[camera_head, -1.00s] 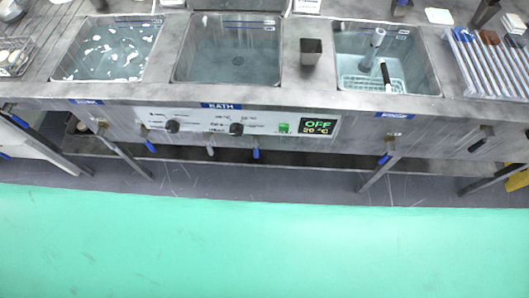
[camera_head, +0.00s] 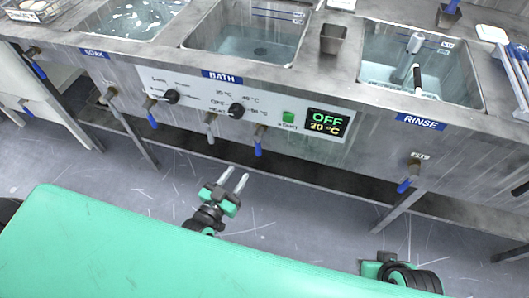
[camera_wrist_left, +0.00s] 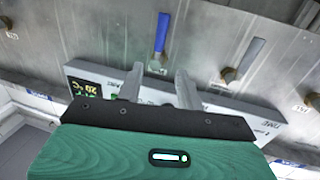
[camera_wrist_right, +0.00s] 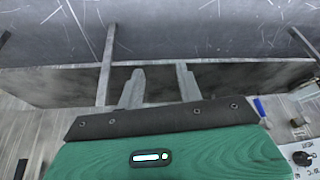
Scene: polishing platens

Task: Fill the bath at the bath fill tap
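The bath basin (camera_head: 225,40) sits in the steel counter and holds some clear water, with a drain visible at its bottom. Below its BATH label are several taps, including a left blue-handled tap (camera_head: 152,112), a grey-handled tap (camera_head: 210,128) and a right blue-handled tap (camera_head: 259,141). All these handles hang down; their small labels are unreadable. My left gripper (camera_head: 232,176) is open and empty, below and apart from the taps. In the left wrist view, a blue-handled tap (camera_wrist_left: 162,38) appears beyond the fingers. My right gripper (camera_wrist_right: 158,75) is open and empty, low under the counter.
A control panel reads OFF and 20 °C on its display (camera_head: 327,122). The rinse basin (camera_head: 470,70) is at right, with a rinse tap (camera_head: 409,178) below it. A dark cup (camera_head: 332,38) stands between basins. Table legs (camera_head: 390,212) stand below the counter.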

